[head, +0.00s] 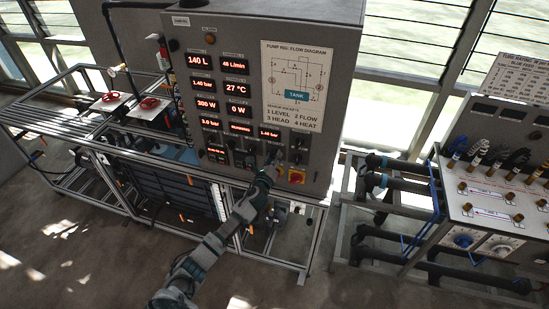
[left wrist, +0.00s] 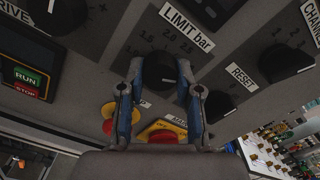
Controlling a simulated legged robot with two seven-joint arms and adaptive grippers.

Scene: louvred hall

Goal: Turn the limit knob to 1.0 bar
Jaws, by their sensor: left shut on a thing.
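The limit knob (left wrist: 160,72) is a black knob under a white label reading LIMIT bar (left wrist: 187,24) in the left wrist view. Scale numbers are printed around it, among them 2.0 and 2.5; its pointer cannot be made out. My left gripper (left wrist: 160,80) is shut on the knob, one blue-grey finger on each side. In the head view my left gripper (head: 270,167) reaches the lower part of the grey control panel (head: 222,35) and hides the knob. A small red display (head: 269,132) above it shows a bar value too small to read surely. My right gripper is not in view.
A RESET knob (left wrist: 220,106) sits close on the right of my fingers in the wrist view. RUN and STOP buttons (left wrist: 27,77) are at the left.

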